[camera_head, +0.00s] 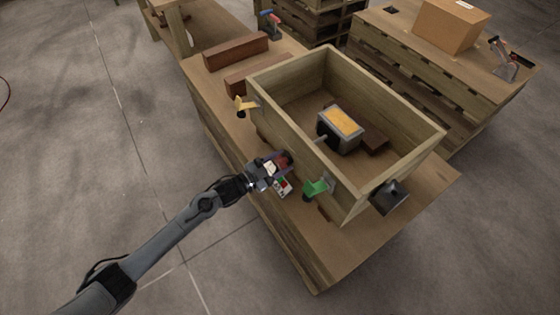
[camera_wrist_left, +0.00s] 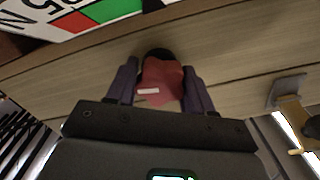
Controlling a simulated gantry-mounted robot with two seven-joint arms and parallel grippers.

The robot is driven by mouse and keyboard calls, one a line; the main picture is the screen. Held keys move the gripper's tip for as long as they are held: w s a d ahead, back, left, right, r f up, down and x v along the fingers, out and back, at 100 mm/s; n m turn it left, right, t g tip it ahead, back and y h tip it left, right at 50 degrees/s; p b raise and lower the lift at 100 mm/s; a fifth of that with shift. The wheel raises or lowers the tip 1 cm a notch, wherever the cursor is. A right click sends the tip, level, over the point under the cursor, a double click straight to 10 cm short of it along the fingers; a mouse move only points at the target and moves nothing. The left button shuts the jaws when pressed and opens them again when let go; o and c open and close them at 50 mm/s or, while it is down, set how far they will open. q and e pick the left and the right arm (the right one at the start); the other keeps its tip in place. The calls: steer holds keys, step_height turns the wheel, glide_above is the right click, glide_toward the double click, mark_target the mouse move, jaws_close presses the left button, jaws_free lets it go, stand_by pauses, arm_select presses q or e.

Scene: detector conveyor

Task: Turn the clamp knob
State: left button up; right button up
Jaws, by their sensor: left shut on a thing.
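The red clamp knob (camera_head: 285,159) sits on the outer side wall of the wooden box (camera_head: 285,134). In the left wrist view the knob (camera_wrist_left: 161,82) lies between the two purple fingers of my left gripper (camera_wrist_left: 160,92), with a dark round part behind it and a pale mark on its face. My left gripper (camera_head: 278,164) is shut on the knob and hides part of it in the head view. A label panel (camera_head: 283,188) with white, green and red fields is just below the gripper; it also shows in the left wrist view (camera_wrist_left: 75,17). My right gripper is out of view.
A yellow handle (camera_head: 245,103) and a green handle (camera_head: 317,187) stick out from the same wall, either side of my gripper. The box holds a grey device with a yellow top (camera_head: 341,122). Reddish-brown blocks (camera_head: 236,51) lie on the bench behind.

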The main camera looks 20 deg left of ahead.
arm_select(q)
steer(key=shift+a+f, duration=0.15)
steer(key=shift+f, duration=0.25)
steer(key=o, duration=0.8)
steer(key=shift+c, duration=0.2)
steer(key=shift+o, duration=1.2)
steer(key=shift+r, duration=0.2)
steer(key=shift+s+a+r+p, duration=0.15)
steer(key=shift+s+a+p, duration=0.1)
steer(key=shift+s+p, duration=0.2)
steer(key=p+v, duration=0.3)
steer(key=v, duration=0.6)
steer(key=shift+s+a, duration=0.2)
steer(key=shift+s, duration=0.1)
